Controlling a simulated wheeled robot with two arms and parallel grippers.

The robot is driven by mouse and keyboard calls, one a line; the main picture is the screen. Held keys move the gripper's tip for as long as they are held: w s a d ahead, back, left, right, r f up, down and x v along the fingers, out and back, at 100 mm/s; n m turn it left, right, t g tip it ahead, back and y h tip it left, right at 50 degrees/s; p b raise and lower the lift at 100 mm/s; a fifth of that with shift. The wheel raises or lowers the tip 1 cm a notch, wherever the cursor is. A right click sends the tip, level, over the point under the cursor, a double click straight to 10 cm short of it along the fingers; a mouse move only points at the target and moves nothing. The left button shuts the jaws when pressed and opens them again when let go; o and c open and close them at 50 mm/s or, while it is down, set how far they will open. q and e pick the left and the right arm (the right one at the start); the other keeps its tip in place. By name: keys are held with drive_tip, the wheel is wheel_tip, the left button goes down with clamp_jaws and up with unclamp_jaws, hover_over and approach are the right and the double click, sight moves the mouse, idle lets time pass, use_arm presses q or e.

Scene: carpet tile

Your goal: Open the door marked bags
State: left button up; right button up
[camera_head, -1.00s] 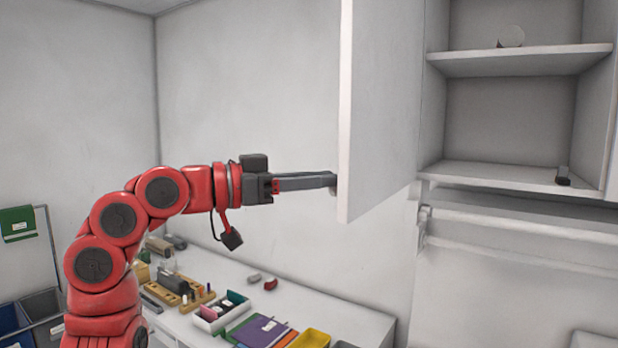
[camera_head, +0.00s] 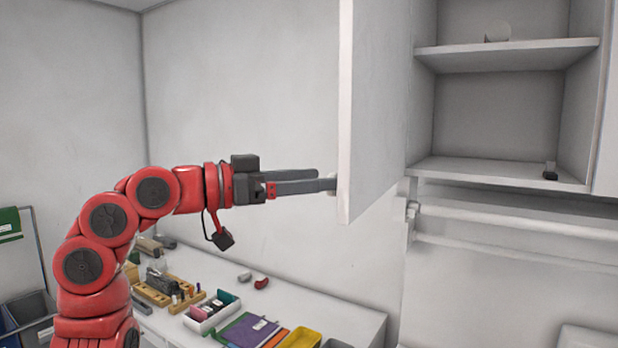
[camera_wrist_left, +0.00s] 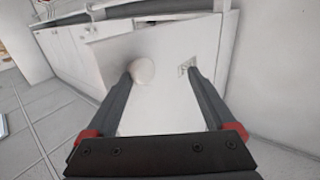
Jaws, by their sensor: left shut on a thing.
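A white cabinet door (camera_head: 375,110) stands swung well out from an open wall cabinet (camera_head: 425,110). No readable marking shows on it. Its pale round knob (camera_wrist_left: 143,70) is by my left fingertips in the left wrist view. A small patch (camera_wrist_left: 184,67), too small to read, lies near the other finger. My left gripper (camera_head: 326,180) is at the door's outer face near its lower free edge, shut on the knob. Its two fingers look spread, with the knob against one of them. My right gripper is not in view.
The cabinet's shelves hold a pale round item (camera_head: 497,32) and a small dark item (camera_head: 550,171). A white counter (camera_head: 350,318) below carries a purple folder (camera_head: 248,331), a yellow tray (camera_head: 301,339) and several small things. Bins stand at lower left.

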use_arm(q)
drive_tip(key=shift+w+f, duration=0.1)
drive_tip(key=b+v, duration=0.7)
drive_tip(key=v, duration=1)
drive_tip(key=shift+s+a, duration=0.2)
drive_tip(key=shift+a, duration=0.05)
drive_tip(key=shift+w+d, duration=0.1)
